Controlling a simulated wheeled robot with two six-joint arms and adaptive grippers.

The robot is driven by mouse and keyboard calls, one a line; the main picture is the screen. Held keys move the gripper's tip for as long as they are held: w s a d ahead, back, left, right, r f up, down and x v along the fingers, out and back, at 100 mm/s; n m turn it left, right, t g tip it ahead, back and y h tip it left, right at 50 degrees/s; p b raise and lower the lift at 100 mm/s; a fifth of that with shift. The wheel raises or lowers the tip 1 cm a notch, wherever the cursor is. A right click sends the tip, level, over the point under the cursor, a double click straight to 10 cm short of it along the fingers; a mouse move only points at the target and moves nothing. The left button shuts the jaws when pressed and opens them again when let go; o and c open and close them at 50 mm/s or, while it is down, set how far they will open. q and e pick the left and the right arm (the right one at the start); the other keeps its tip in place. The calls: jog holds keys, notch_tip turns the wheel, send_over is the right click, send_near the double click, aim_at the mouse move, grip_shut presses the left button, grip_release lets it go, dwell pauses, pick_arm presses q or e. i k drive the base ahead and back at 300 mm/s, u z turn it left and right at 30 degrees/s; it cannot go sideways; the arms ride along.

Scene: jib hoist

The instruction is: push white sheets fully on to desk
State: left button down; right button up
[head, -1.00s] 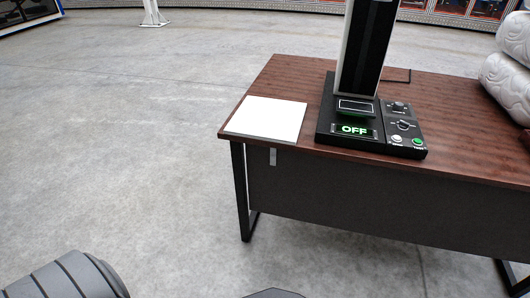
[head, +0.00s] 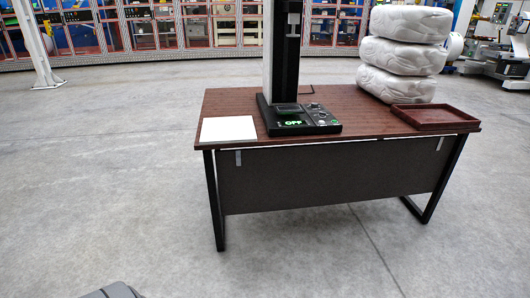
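A flat stack of white sheets (head: 228,130) lies on the left end of the brown wooden desk (head: 345,118). Its near edge is at or very close to the desk's front edge; I cannot tell whether it sticks out. Neither gripper shows in the head view. Only a dark piece of my own body shows at the bottom left.
A black machine with a tall column and a green OFF display (head: 291,122) stands just right of the sheets. White wrapped bundles (head: 400,56) are stacked at the back right, with a reddish-brown tray (head: 435,118) before them. The floor around the desk is clear.

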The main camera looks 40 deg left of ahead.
aim_at(216, 130)
jog(key=z, duration=0.15)
jog(key=i, duration=2.3)
jog(key=u, duration=0.65)
